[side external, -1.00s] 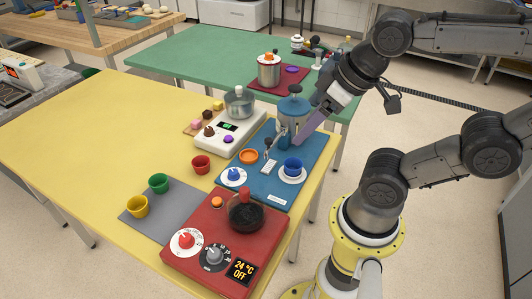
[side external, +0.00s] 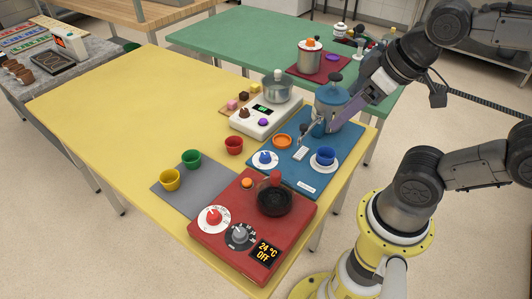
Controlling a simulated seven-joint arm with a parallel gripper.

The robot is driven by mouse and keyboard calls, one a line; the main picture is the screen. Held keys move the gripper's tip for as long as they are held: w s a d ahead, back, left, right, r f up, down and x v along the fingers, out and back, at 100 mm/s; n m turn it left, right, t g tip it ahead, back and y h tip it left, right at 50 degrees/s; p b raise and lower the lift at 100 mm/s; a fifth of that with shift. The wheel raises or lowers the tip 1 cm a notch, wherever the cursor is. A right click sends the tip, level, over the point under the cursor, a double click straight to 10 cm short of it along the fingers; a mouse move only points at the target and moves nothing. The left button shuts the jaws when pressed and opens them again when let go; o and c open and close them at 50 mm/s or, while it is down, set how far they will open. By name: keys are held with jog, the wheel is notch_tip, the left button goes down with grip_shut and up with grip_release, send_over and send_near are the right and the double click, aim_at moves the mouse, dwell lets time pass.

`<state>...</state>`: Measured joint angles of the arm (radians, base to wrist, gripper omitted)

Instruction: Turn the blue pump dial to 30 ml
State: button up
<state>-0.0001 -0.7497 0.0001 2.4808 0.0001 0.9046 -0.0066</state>
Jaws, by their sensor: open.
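The blue pump dial (side external: 265,158) is a blue knob on a round white face, on the left part of a blue mat (side external: 297,182). Its markings are too small to read. A blue canister (side external: 329,99) with a dark top knob stands at the mat's far end. My gripper (side external: 345,113), with long purple-grey fingers, is open. It is beside the canister's right side in the picture, away from the dial. Whether it touches the canister I cannot tell, and its fingertips are partly unclear.
A white scale (side external: 264,118) with a pot stands behind. A red cooker (side external: 238,254) is in front. The yellow table's left is clear.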

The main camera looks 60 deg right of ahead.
jog(key=w+r, duration=0.2)
jog(key=w, duration=0.4)
jog(key=g, duration=0.6)
send_over(265, 155)
notch_tip(265, 155, down, 11)
notch_tip(265, 155, down, 14)
jog(key=shift+f, duration=0.25)
grip_shut()
